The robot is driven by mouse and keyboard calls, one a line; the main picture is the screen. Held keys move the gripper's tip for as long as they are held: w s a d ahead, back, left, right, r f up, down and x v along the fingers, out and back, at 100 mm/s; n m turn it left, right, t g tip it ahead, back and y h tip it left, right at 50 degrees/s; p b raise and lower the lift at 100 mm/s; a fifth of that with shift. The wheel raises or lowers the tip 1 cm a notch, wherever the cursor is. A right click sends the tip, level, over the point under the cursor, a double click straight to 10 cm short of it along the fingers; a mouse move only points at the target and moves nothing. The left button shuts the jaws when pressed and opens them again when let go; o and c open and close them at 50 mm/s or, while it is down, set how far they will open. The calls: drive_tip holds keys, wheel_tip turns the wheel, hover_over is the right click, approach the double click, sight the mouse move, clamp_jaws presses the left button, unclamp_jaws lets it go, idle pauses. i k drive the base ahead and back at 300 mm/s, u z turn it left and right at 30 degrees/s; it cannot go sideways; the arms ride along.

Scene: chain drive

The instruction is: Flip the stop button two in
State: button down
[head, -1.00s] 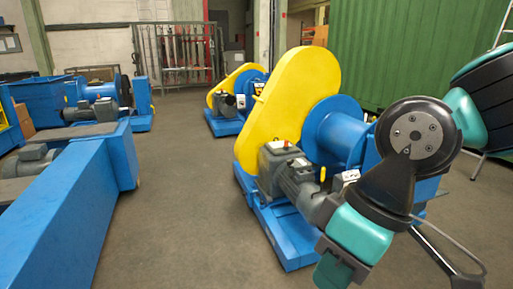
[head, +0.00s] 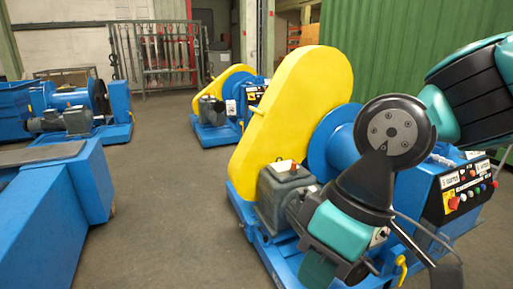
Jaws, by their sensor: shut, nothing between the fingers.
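A black control panel (head: 467,188) is on the blue housing of the near chain drive machine, at the right of the head view. A large red button (head: 453,203) sits on a yellow plate at its left end. A row of several small buttons in different colours runs to the right, with a red one (head: 495,184) at the far end. The labels are too small to read, so I cannot tell which is stop button two. My arm crosses in front of the machine, left of the panel. My gripper's fingers are not visible.
The near machine has a yellow chain guard (head: 290,105), a blue drum and a grey motor (head: 283,195). A similar machine (head: 220,105) stands behind it. A long blue machine (head: 50,210) is at left. Bare floor (head: 165,190) lies between. A green corrugated wall (head: 405,45) is behind.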

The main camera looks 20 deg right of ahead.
sight(495, 184)
drive_tip(key=z, duration=2)
drive_tip(key=i, duration=2.75)
drive_tip(key=z, duration=0.05)
